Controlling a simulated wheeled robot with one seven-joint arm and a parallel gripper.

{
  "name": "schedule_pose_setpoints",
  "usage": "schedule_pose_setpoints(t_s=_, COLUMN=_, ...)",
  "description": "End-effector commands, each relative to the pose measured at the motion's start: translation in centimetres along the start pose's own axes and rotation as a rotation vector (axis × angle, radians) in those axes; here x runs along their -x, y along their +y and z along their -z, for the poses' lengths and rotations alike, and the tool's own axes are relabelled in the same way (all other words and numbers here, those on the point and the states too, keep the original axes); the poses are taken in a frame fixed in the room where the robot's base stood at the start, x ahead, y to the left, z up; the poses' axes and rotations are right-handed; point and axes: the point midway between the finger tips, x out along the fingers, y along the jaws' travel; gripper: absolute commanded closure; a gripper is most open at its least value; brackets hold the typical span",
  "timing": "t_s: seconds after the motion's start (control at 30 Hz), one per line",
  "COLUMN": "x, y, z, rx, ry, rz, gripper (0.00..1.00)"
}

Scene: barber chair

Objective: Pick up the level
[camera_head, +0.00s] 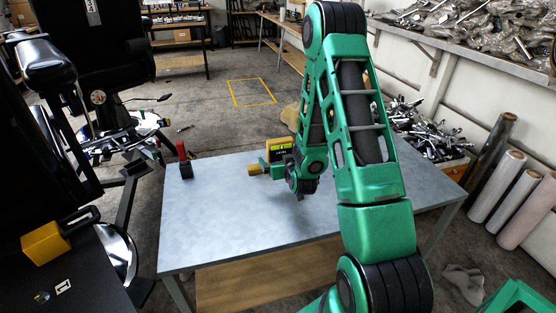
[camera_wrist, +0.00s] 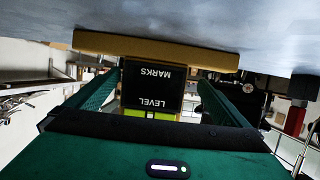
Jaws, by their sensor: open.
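The level (camera_head: 280,145) stands on the table. It is a yellow block with a dark label and a lime strip on its face. In the wrist view its black panel (camera_wrist: 152,88) reads "LEVEL MARKS" upside down, above a lime strip. A tan bar (camera_wrist: 150,50) crosses just beyond the panel, by the table surface; I cannot tell whether it belongs to the level. My gripper (camera_wrist: 160,82) is open, with one green finger on each side of the panel. A small gap shows at either side. In the head view my arm hides part of this area.
The grey table (camera_head: 215,225) is mostly clear. A red-and-black item (camera_head: 184,160) stands at its left back. A barber chair (camera_head: 95,120) is at the left, with a dark surface holding a yellow object (camera_head: 45,243). Rolls (camera_head: 497,185) lean at the right.

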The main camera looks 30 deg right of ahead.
Motion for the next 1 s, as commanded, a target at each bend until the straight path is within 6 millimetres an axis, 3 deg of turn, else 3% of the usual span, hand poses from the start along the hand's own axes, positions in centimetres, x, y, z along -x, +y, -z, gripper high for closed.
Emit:
schedule_pose_setpoints(t_s=0.33, x=-2.8, y=0.3, z=-0.2, rx=0.000, ry=-0.002, rz=-0.002, gripper=0.00)
schedule_pose_setpoints(t_s=0.63, x=-6.7, y=0.7, z=-0.3, rx=0.000, ry=0.000, rz=0.000, gripper=0.00)
schedule_pose_setpoints(t_s=0.93, x=-7.2, y=0.7, z=-0.3, rx=0.000, ry=-0.002, rz=-0.001, gripper=0.00)
schedule_pose_setpoints(t_s=0.97, x=-7.2, y=0.7, z=-0.3, rx=0.000, ry=-0.001, rz=-0.001, gripper=0.02)
schedule_pose_setpoints(t_s=1.0, x=-7.2, y=0.7, z=-0.3, rx=0.000, ry=-0.001, rz=-0.001, gripper=0.12)
